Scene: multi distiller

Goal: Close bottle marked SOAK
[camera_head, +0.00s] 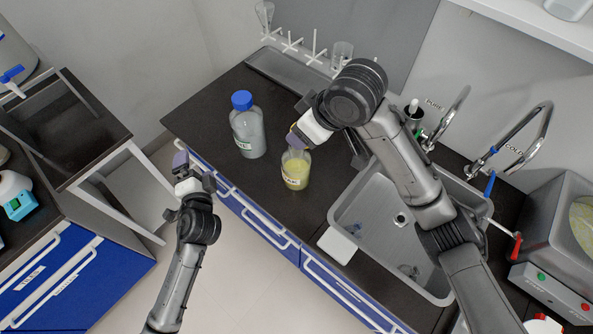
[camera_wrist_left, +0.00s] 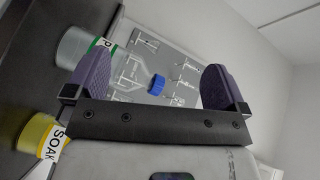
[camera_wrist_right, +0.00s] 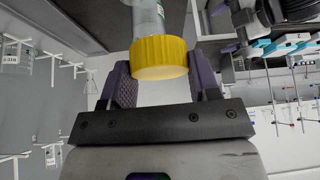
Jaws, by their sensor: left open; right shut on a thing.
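The SOAK bottle (camera_head: 295,172) stands upright on the dark counter, with yellow contents and a white label. Its label and yellow body also show at the lower left of the left wrist view (camera_wrist_left: 45,138). My right gripper (camera_head: 297,139) is just above and behind the bottle's top in the head view, hiding part of its neck. It is shut on a yellow cap (camera_wrist_right: 160,57), which sits between its fingers in the right wrist view. My left gripper (camera_head: 192,170) is open and empty, left of the bottle and off the counter's front edge.
A blue-capped bottle (camera_head: 248,128) stands left of the SOAK bottle. A sink (camera_head: 350,215) with taps lies to the right, and a drying rack (camera_head: 300,50) is at the back. The counter's front left is clear.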

